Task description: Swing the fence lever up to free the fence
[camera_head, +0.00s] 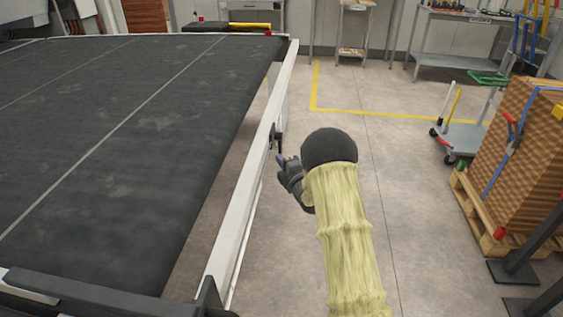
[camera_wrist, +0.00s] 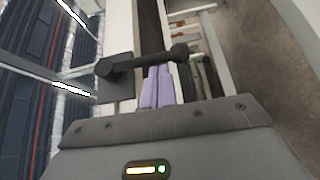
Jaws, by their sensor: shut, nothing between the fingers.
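The fence lever (camera_wrist: 145,60) is a dark bar with a round knob, running from a dark square mount across the upper middle of the wrist view. In the head view the small dark lever (camera_head: 276,138) sits on the side of the white fence rail (camera_head: 252,172). My gripper (camera_wrist: 158,72) has its two lavender fingers together and empty. The fingertips lie right at the lever bar in the wrist view, between mount and knob; I cannot tell whether they touch it. In the head view my gripper (camera_head: 281,160) is beside the rail, just below the lever.
A wide dark conveyor belt (camera_head: 105,120) fills the left, edged by the white rail. The floor (camera_head: 390,200) right of my arm is clear. A pallet of stacked brown boards (camera_head: 520,140) and a hand cart (camera_head: 465,138) stand at the right. Workbenches line the back.

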